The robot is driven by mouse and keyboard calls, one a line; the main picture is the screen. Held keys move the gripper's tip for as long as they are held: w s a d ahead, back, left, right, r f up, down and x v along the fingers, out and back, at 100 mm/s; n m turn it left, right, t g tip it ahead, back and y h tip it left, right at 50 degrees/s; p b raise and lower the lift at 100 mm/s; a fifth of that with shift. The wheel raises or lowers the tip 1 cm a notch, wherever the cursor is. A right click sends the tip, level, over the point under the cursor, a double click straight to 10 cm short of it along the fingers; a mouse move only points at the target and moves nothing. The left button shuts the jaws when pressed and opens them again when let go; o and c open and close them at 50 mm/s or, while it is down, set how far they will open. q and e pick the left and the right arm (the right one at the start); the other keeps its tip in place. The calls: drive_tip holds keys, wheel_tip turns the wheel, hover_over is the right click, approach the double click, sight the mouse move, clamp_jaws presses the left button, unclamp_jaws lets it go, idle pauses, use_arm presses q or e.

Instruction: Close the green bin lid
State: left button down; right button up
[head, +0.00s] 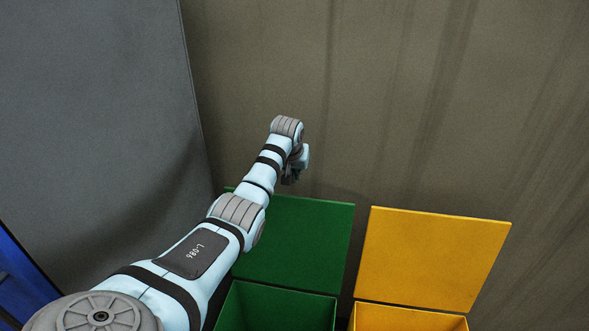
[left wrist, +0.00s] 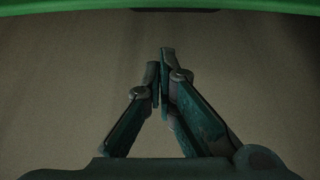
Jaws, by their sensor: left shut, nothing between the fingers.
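The green bin (head: 277,308) stands at the bottom of the head view with its lid (head: 294,243) raised open against the wall side. My left arm reaches over the lid's left part. My left gripper (head: 290,178) is beyond the lid's upper edge, near the wall, and its fingers are small and partly hidden there. In the left wrist view the left gripper (left wrist: 162,65) is shut and empty, with a green edge (left wrist: 160,8) crossing the top of the picture. I cannot tell whether the gripper touches the lid. My right gripper is in neither view.
A yellow bin (head: 408,318) with its yellow lid (head: 431,258) also raised stands to the right of the green one, with a narrow gap between. A brown wall (head: 420,100) rises behind, and a grey wall (head: 100,90) on the left. A blue object (head: 20,280) shows at the left edge.

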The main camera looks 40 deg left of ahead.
use_arm(q)
drive_tip(key=f, duration=0.1)
drive_tip(key=f+p, duration=0.1)
drive_tip(key=d+f, duration=0.1)
drive_tip(key=shift+s+f+p, duration=0.35)
drive_tip(key=shift+s+p, duration=0.05)
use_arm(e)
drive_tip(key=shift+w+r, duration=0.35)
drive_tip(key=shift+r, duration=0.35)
